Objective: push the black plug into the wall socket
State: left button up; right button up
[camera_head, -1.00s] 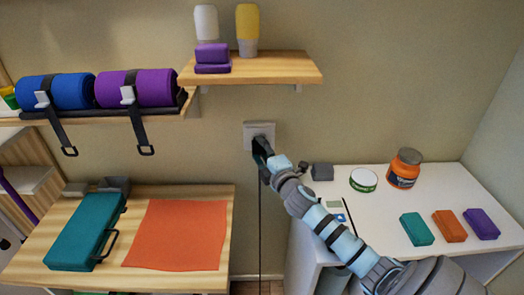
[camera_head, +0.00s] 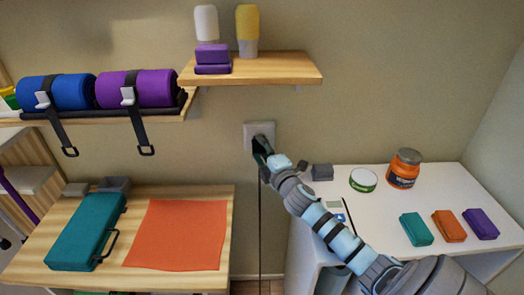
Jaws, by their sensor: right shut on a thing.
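The wall socket (camera_head: 265,128) is a pale square plate on the beige wall below the small wooden shelf. My right gripper (camera_head: 261,147) is in front of its lower part, shut on the black plug (camera_head: 256,143). The plug is mostly hidden by the gripper, and I cannot tell whether it touches the socket or sits in it. A black cord (camera_head: 260,225) hangs straight down from there between the two tables. My left gripper is not in view.
A wooden shelf (camera_head: 290,69) with bottles and purple blocks juts out above the socket. A white table (camera_head: 385,220) with a jar, a tin and coloured blocks stands right. A wooden table (camera_head: 30,268) with a teal case (camera_head: 84,232) and orange cloth stands left.

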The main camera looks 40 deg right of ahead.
jog(key=shift+w+d, duration=0.1)
jog(key=shift+w, duration=0.05)
jog(key=o, duration=1.1)
jog(key=shift+o, duration=0.2)
jog(key=v, duration=1.2)
